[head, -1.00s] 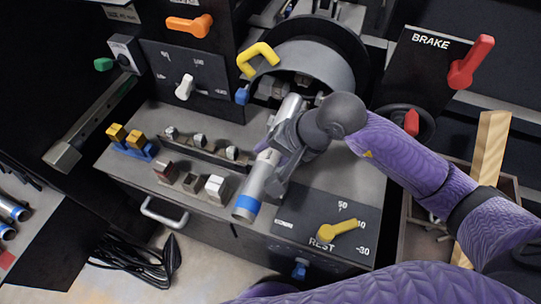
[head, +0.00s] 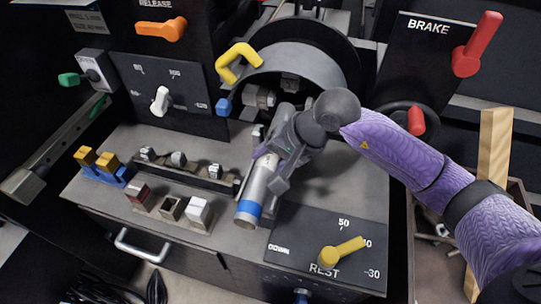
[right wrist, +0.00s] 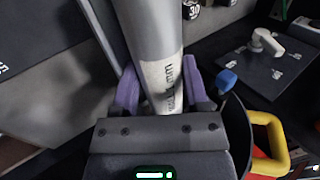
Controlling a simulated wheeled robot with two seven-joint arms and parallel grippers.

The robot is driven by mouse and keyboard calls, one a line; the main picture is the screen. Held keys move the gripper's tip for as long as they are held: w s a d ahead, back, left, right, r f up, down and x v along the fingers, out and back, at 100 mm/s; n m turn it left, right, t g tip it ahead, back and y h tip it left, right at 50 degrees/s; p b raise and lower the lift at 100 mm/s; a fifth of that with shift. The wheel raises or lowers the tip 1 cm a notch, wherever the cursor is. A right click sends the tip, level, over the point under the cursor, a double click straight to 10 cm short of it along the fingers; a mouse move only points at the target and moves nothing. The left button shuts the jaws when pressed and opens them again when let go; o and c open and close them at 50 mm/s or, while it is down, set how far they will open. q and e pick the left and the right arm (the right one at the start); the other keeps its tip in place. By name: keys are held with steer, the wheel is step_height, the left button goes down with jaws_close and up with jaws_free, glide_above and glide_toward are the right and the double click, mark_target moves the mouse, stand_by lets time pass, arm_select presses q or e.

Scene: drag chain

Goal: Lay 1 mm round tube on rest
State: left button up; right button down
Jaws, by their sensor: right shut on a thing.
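The tube (head: 256,198) is a thick silver cylinder with a blue band at its lower end. My right gripper (head: 271,170) is shut around it and holds it tilted above the grey bench, left of the REST panel (head: 300,230). In the right wrist view the tube (right wrist: 150,35) passes between my purple fingers (right wrist: 158,88), and a pale label with "mm" shows on it; the rest of the print is unclear. A yellow lever (head: 343,250) sits on the REST panel. I cannot make out the rest itself. My left gripper is not in view.
A grey hood (head: 290,75) with a yellow handle (head: 239,62) stands behind the tube. Small blocks (head: 199,211) and a row of clamps (head: 178,160) lie to its left. The BRAKE panel's red lever (head: 476,45) stands at right.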

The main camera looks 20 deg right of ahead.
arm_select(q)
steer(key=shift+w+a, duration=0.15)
arm_select(e)
steer(key=shift+c, duration=0.6)
jaws_free()
steer(key=shift+o, duration=0.5)
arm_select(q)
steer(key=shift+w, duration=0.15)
arm_select(e)
steer(key=shift+f, duration=0.1)
steer(key=shift+s+d+r, duration=0.1)
steer(key=shift+r, duration=0.15)
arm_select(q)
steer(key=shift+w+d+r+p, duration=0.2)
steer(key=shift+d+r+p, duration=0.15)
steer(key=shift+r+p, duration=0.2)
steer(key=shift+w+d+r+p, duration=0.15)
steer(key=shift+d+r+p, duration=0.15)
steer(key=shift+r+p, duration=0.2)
arm_select(e)
steer(key=v, duration=0.9)
steer(key=shift+r, duration=0.25)
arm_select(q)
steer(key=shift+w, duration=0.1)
